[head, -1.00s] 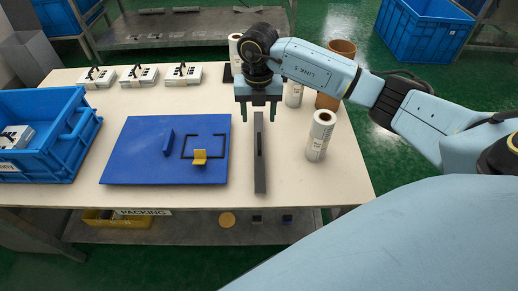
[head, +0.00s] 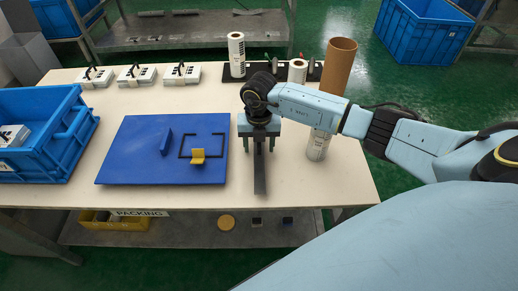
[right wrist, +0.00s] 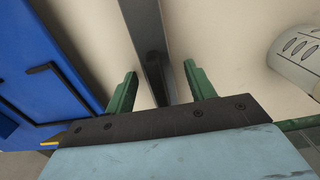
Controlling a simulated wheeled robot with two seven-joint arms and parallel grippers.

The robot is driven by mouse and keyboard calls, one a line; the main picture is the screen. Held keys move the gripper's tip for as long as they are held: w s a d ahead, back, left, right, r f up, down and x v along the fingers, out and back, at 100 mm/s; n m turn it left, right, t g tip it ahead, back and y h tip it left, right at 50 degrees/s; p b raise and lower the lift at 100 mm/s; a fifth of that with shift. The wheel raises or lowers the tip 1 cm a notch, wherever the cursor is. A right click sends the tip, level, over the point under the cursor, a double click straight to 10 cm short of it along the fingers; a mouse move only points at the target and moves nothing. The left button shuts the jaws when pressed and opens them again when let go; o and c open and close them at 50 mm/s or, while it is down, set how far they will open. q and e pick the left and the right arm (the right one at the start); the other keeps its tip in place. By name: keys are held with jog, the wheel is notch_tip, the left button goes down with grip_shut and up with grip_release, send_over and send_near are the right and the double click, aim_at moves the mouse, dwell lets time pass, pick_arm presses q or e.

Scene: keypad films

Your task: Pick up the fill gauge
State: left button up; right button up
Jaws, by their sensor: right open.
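A long grey bar, which I take to be the fill gauge (head: 260,183), lies on the white table to the right of the blue board. It has a dark raised strip along its middle. My right gripper (head: 259,149) points down over its back part and hides some of it. In the right wrist view the bar (right wrist: 142,20) runs between the two green fingers of my right gripper (right wrist: 160,70), which are apart, with a gap on each side. I cannot tell the exact height of the fingertips above the table. My left gripper is not in view.
The blue board (head: 130,150) with a yellow piece (head: 197,157) lies left of the bar. A blue crate (head: 50,150) is at the left edge. Table in front right is clear.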

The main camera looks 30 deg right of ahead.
jog(key=shift+c, duration=0.2)
jog(key=c, duration=1.1)
